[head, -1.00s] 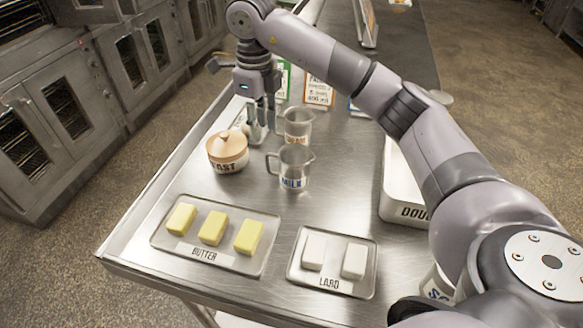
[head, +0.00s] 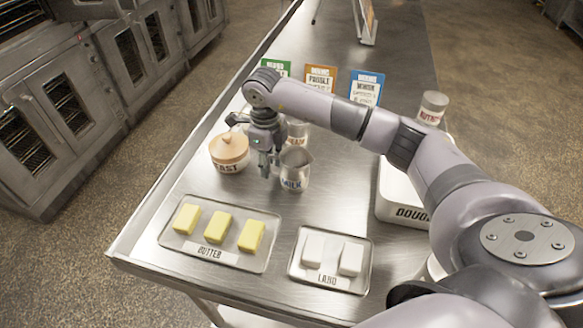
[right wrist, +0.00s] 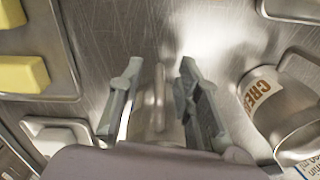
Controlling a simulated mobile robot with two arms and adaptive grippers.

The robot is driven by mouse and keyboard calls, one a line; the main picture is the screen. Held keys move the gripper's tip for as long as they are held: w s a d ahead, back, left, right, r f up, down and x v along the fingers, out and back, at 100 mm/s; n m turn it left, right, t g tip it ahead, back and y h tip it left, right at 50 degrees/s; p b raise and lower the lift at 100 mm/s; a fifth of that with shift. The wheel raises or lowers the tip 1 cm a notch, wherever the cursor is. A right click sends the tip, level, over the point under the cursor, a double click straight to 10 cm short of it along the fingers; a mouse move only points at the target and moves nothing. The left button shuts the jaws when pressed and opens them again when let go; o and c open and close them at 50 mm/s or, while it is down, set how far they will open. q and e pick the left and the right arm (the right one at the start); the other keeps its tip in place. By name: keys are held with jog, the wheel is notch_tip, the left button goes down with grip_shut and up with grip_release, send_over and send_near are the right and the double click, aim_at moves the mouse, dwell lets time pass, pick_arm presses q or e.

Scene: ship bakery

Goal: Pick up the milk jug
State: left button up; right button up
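The milk jug (head: 297,171) is a metal jug with a MILK label, standing upright on the steel table. My right gripper (head: 266,169) points down at the jug's left, handle side. In the right wrist view its two fingers (right wrist: 158,98) are apart, with a narrow upright strip, apparently the jug's handle, between them. No contact with it is clear. The jug's body is mostly hidden by the gripper in that view. My left gripper is not in view.
The cream jug (right wrist: 266,104) stands close beside the fingers. A lidded yeast pot (head: 229,150) is just left of the gripper. The butter tray (head: 172,238) and lard tray (head: 298,270) lie in front. A white dough bin (head: 400,209) is at right.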

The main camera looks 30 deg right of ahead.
jog(key=shift+c, duration=0.2)
grip_shut()
dwell(0.6)
